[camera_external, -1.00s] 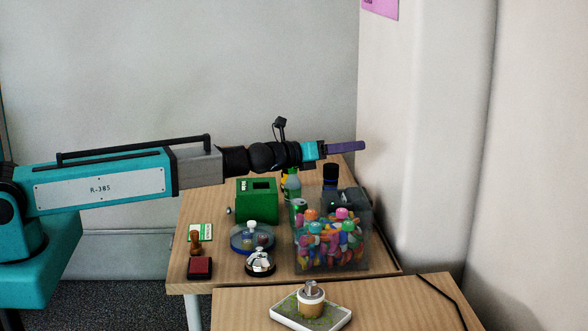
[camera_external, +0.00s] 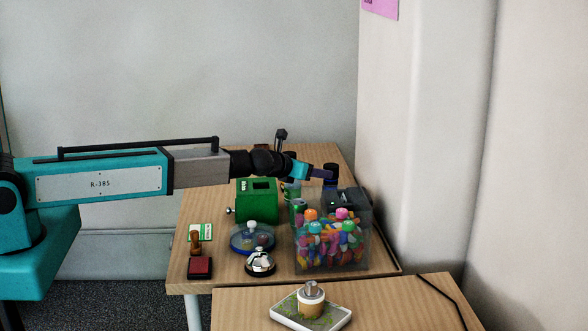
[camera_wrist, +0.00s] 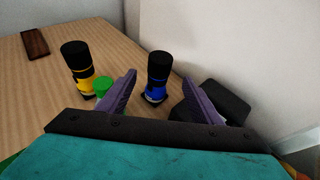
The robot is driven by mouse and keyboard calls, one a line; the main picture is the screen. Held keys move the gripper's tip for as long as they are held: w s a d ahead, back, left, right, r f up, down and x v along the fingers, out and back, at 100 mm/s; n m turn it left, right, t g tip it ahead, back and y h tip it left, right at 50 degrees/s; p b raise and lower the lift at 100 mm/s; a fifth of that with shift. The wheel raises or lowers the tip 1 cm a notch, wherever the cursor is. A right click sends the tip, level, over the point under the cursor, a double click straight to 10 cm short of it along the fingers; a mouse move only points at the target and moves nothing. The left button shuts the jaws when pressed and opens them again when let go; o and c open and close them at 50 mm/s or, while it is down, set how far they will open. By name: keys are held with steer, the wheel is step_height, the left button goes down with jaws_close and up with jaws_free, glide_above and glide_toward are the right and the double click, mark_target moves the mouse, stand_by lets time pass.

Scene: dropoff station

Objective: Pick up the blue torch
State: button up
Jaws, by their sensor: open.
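The blue torch (camera_wrist: 155,92) stands upright on the table in the wrist view, black with a blue band low down. It shows between my two purple fingers, ahead of them. In the external view the torch (camera_external: 331,172) stands near the back right of the table, partly hidden behind my gripper and a dark object. My gripper (camera_external: 328,174) is open and empty, tilted downward above the table; its fingers (camera_wrist: 163,85) are spread apart in the wrist view. I cannot tell the exact gap to the torch.
A yellow-and-black torch (camera_wrist: 78,68) and a green bottle top (camera_wrist: 102,86) stand left of the blue torch. A dark object (camera_wrist: 220,98) is close on its right, near the wall. A clear box of colourful items (camera_external: 331,250) and a green box (camera_external: 257,203) stand nearer the front.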

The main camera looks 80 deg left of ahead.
steer(key=shift+p+x, duration=0.45)
steer(key=shift+x, duration=3.7)
steer(key=shift+a, duration=0.1)
steer(key=shift+p+x, duration=0.6)
steer(key=shift+x, duration=1.9)
steer(key=shift+r, duration=0.1)
jaws_close()
step_height(320, 180, up, 10)
